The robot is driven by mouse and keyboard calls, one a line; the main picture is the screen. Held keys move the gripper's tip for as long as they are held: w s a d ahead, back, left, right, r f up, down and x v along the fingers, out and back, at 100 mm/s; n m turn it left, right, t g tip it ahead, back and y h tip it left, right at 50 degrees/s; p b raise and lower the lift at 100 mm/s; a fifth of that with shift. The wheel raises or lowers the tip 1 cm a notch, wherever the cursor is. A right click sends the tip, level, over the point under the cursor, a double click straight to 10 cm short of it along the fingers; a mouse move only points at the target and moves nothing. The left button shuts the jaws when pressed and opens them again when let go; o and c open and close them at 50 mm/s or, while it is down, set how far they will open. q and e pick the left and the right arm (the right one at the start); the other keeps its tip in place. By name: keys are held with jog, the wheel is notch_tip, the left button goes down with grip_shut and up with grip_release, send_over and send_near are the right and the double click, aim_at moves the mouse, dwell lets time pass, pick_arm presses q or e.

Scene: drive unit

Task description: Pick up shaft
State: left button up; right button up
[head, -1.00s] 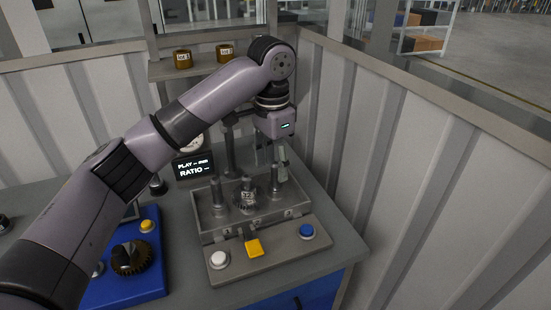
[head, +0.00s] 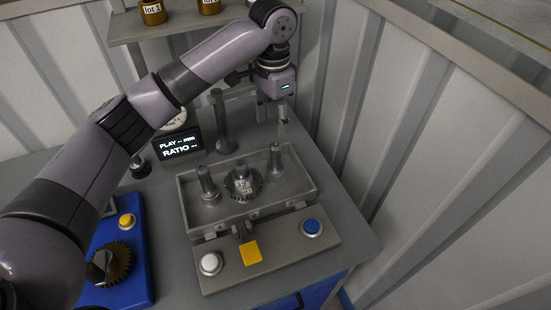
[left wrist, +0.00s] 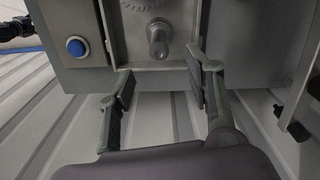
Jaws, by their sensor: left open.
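A grey metal box (head: 188,209) on the bench holds upright metal shafts: one at the left (head: 206,182), one in the middle carrying a toothed gear (head: 242,184), and one at the right (head: 275,160). I cannot tell which is the task's shaft. My left gripper (head: 273,118) is open and empty, just behind and above the right shaft in the head view. In the left wrist view a shaft (left wrist: 157,42) with a round end lies ahead of the spread fingers (left wrist: 162,82), apart from both. My right gripper is not in view.
A front panel (head: 285,252) carries white (head: 210,264), yellow (head: 251,253) and blue (head: 312,227) buttons. A display (head: 180,147) and a tall post (head: 222,125) stand behind the box. Corrugated walls (head: 430,150) close in at the right and back.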

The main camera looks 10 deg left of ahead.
aim_at(276, 144)
pick_arm(q)
notch_tip(276, 144, down, 6)
jog(key=shift+w+r+p, duration=0.15)
jog(key=shift+r+p, duration=0.1)
jog(key=shift+p, duration=0.3)
jog(key=shift+f+p, duration=0.3)
jog(key=shift+f, duration=0.15)
jog(key=f, duration=0.2)
jog(key=f+p, duration=0.1)
jog(key=shift+d+f, duration=0.2)
jog(key=shift+f, duration=0.15)
jog(key=shift+f+p, duration=0.3)
jog(key=shift+f, duration=0.15)
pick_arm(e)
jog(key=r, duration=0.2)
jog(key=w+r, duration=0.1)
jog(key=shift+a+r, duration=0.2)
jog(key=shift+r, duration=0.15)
pick_arm(q)
jog(key=c, duration=0.9)
jog(key=shift+r, duration=0.1)
grip_shut()
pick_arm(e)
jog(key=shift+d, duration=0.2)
